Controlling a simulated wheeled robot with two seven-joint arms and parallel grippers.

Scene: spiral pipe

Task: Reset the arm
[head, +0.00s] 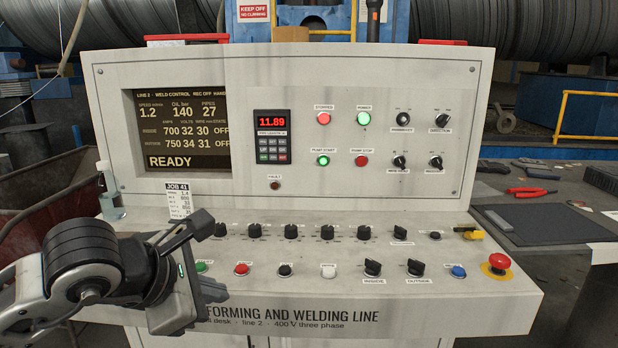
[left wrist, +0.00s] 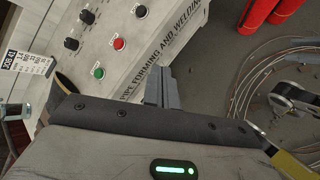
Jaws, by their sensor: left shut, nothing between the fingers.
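My left gripper (head: 215,291) is in front of the lower left of the control desk's sloping panel, near the green and red push buttons. In the left wrist view its two grey fingers (left wrist: 162,90) are together with nothing between them, beside the desk's front lettering. A green button (left wrist: 98,73) and a red button (left wrist: 119,44) show beyond the fingers, apart from them. In the head view, my left arm comes in from the left and hides part of the desk's lower left corner. My right gripper does not show.
The grey control desk (head: 330,205) carries dials, switches and a red emergency stop (head: 498,262). A job card (head: 179,200) stands at its left. Red-handled pliers (head: 530,191) lie on the right bench. Red cylinders (left wrist: 268,12) and coiled cables (left wrist: 243,85) are on the floor.

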